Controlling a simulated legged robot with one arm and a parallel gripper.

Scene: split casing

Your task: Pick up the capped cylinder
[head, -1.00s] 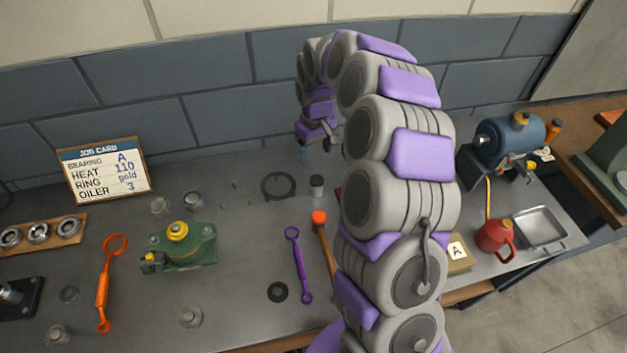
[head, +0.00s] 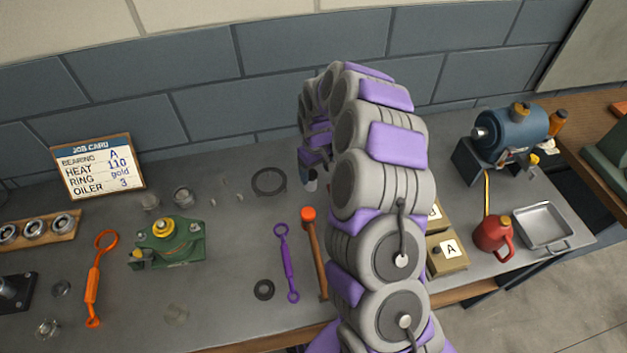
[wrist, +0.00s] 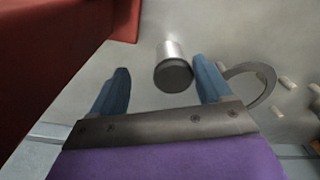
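The capped cylinder (wrist: 172,68) is a small pale metal cylinder with a dark cap. In the wrist view it stands on the bench just beyond my fingertips, between their lines and nearer the right finger. My gripper (wrist: 160,82) is open and empty, with two blue fingers spread apart. In the head view my gripper (head: 306,176) points down at the cylinder (head: 312,184), which is mostly hidden behind my arm and fingers. I cannot tell the exact gap between fingers and cap.
A flat dark ring (head: 269,182) lies left of the cylinder, with small pale pegs near it. An orange-headed hammer (head: 314,250) and a purple wrench (head: 287,262) lie in front. A red object (wrist: 60,40) looms close at upper left in the wrist view.

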